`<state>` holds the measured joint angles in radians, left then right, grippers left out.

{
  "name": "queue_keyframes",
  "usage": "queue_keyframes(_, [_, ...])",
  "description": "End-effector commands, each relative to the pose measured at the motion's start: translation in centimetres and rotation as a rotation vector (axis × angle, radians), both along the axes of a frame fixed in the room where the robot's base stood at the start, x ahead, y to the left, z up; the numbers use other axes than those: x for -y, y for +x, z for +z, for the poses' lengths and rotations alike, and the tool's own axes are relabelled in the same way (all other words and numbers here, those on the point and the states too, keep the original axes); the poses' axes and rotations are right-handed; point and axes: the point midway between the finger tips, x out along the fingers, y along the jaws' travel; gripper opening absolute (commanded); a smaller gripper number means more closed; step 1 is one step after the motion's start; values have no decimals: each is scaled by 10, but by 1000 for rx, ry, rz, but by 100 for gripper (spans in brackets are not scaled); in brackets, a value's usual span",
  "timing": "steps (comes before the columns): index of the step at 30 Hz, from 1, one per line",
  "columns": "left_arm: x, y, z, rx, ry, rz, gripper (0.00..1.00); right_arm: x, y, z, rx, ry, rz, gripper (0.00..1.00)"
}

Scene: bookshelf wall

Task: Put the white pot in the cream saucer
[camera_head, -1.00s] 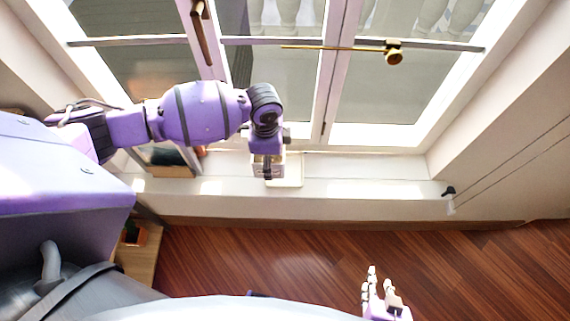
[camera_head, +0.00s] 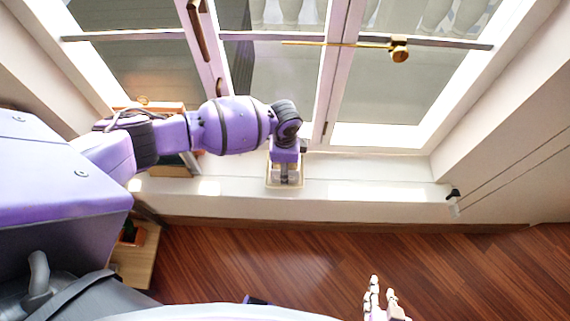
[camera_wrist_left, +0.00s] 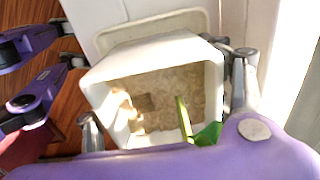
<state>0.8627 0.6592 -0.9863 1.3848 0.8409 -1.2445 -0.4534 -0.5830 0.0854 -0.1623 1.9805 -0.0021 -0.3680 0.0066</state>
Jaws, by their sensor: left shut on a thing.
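The white pot (camera_wrist_left: 150,95) is square, with pale soil and a bit of green plant inside. My left gripper (camera_wrist_left: 168,105) is shut on it, with fingers on opposite sides. In the head view this gripper (camera_head: 285,180) is over the cream saucer (camera_head: 300,184) on the window sill and hides most of it. The saucer's rim also shows past the pot's far side in the left wrist view (camera_wrist_left: 150,24). I cannot tell whether pot and saucer touch. My right gripper (camera_head: 382,298) is open and empty, low in the head view, over the floor.
The white window sill (camera_head: 370,190) is clear to the right of the saucer. The window with a brass handle (camera_head: 398,50) stands behind. A framed or boxy object (camera_head: 175,165) is on the sill to the left. A wooden stand (camera_head: 135,265) is at lower left.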

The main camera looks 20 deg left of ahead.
Motion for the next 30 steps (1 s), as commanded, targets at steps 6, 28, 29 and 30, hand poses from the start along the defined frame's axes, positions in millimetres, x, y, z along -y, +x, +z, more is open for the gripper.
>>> queue_keyframes(6, [0, 0, -4, -1, 0, 0, 75, -2, 2, 0, 3, 5, -5, 30])
queue_keyframes(28, [0, 2, 38, 6, 1, -1, 89, -2, 9, 10, 16, 5, -1, 30])
queue_keyframes(29, [0, 2, 45, 6, 0, -1, 89, -2, 9, 10, 16, 5, -1, 30])
queue_keyframes(30, [0, 2, 54, 5, -1, 0, 89, -3, 10, 12, 17, 5, 1, 30])
